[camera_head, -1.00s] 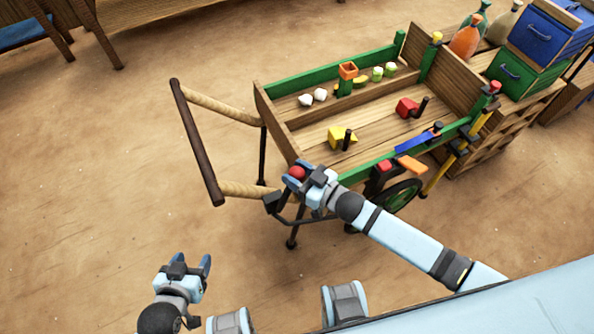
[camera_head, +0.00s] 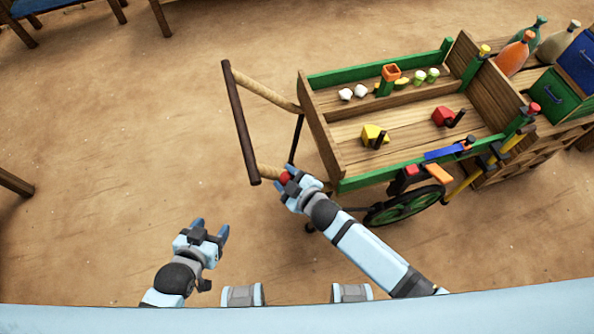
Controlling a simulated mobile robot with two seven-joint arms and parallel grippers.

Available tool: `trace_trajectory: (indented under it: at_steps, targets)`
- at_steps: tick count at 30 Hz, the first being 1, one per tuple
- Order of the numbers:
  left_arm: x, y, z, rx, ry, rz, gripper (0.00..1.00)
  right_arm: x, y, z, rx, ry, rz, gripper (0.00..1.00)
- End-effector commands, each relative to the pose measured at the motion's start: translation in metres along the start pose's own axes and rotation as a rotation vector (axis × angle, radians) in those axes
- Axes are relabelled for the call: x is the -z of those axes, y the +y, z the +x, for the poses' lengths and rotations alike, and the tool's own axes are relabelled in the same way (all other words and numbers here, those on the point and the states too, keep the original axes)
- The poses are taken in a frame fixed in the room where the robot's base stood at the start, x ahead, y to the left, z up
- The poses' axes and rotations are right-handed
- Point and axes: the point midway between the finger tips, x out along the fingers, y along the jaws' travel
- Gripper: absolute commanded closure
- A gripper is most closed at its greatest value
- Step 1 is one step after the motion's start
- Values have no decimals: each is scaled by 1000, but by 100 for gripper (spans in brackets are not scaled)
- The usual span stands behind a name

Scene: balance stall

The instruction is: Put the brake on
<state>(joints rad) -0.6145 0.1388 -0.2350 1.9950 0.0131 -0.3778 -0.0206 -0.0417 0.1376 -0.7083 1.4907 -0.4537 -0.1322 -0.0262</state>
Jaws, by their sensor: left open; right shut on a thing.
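A wooden cart (camera_head: 322,130) with green rails stands right of centre. Its dark handle bar (camera_head: 240,120) points left on two tan shafts. A red knob (camera_head: 285,177), seemingly the brake lever's, sits beside the near shaft, off the cart's near left corner. My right gripper (camera_head: 287,188) is shut on this red knob; the lever below it is mostly hidden by the gripper and arm. My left gripper (camera_head: 211,229) is open and empty over the floor, left of and nearer than the cart. A green-rimmed wheel (camera_head: 405,205) shows under the near side.
Small blocks and white pieces lie in the cart bed, including a yellow block (camera_head: 371,133) and a red block (camera_head: 441,117). Bottles (camera_head: 516,55) and a green box (camera_head: 553,96) stand on crates at right.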

Motion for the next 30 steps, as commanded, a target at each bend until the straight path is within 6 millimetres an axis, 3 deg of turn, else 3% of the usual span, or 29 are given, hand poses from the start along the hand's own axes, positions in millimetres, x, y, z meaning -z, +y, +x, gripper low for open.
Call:
trace_trajectory:
  at_steps: [19, 20, 23, 30]
  targets:
    - [0, 0, 0, 0, -1, 0, 41, 3, -10, 5, -1, -27, -53, 97]
    - [0, 0, 0, 0, -2, 0, 41, 3, -10, 5, -1, -27, -53, 52]
    - [-1, 0, 0, 0, -2, 0, 41, 3, -10, 5, -1, -27, -52, 29]
    - [-1, 0, 0, 0, -3, 1, 41, 3, -9, 5, -2, -27, -52, 29]
